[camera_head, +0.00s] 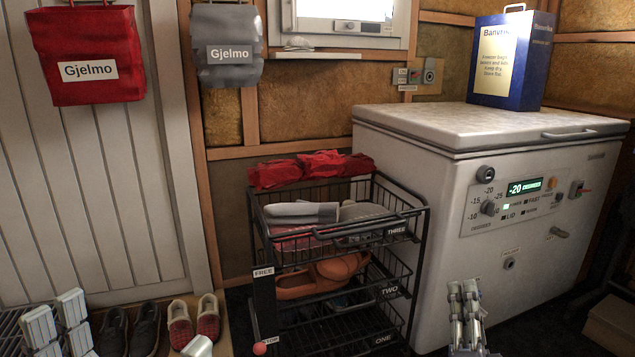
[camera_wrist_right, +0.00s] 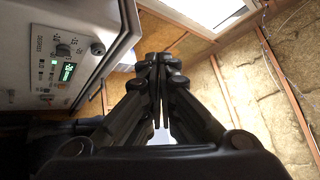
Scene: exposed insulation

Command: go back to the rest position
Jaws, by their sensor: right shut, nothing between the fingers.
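My right gripper (camera_head: 464,290) is upright in front of the white chest freezer (camera_head: 435,215) in the head view, low and right of centre. Its fingers are together with nothing between them. In the right wrist view the closed fingertips (camera_wrist_right: 160,60) point up the picture, away from the camera, clear of other things. The freezer's control panel (camera_wrist_right: 57,65) shows there at the upper left.
A black wire basket rack (camera_head: 415,212) with clothing and orange shoes stands left of the freezer. A blue box (camera_head: 527,60) is on the lid (camera_head: 450,120). Shoes (camera_head: 145,328) line the floor at left. Red (camera_head: 88,45) and grey (camera_head: 226,35) bags hang above.

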